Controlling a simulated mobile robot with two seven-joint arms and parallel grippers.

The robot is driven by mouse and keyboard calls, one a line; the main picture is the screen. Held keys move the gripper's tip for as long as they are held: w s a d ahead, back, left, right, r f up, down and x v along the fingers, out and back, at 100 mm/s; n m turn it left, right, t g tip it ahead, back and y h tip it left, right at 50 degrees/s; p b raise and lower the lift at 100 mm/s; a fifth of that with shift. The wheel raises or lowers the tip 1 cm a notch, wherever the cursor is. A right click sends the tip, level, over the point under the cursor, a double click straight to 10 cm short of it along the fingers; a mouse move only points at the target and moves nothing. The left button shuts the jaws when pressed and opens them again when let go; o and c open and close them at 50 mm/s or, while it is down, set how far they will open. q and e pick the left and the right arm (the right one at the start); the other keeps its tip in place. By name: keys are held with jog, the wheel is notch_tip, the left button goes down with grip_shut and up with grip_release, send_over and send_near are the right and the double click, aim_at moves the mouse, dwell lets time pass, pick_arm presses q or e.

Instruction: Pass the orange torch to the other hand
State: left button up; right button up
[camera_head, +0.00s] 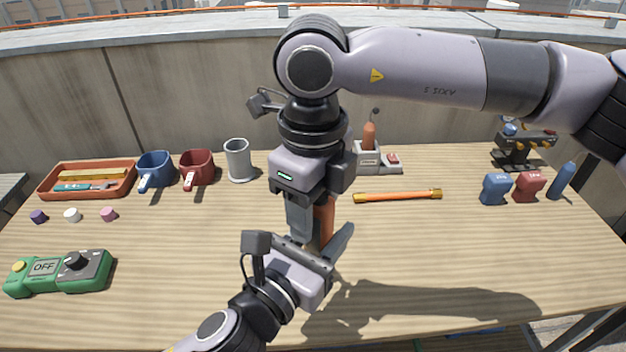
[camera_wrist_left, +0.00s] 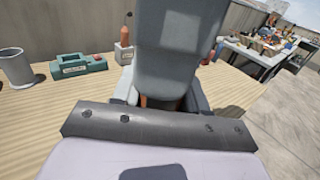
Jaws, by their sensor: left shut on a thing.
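The orange torch (camera_head: 326,214) is upright between my two grippers above the middle of the table, partly hidden by their fingers. My left gripper (camera_head: 322,250), reaching in from the lower left, is shut on its lower part. My right gripper (camera_head: 311,220) points down from above with its fingers around or beside the torch's upper part; whether they grip it cannot be told. In the left wrist view, a big grey part of my right gripper covers the middle, and only a bit of orange torch (camera_wrist_left: 149,102) shows below it.
A yellow-orange rod (camera_head: 398,195) lies right of the grippers. Behind are a grey cup (camera_head: 239,160), blue mug (camera_head: 155,170), red mug (camera_head: 197,167) and grey stand (camera_head: 368,157) with an orange-handled tool. A green OFF box (camera_head: 58,273) lies front left. The front right tabletop is clear.

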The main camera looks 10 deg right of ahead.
pick_arm(q)
jog(key=shift+r, duration=0.1)
pick_arm(e)
jog(key=shift+f, duration=0.5)
jog(key=shift+s, duration=0.1)
grip_shut()
pick_arm(q)
jog(key=o, duration=1.3)
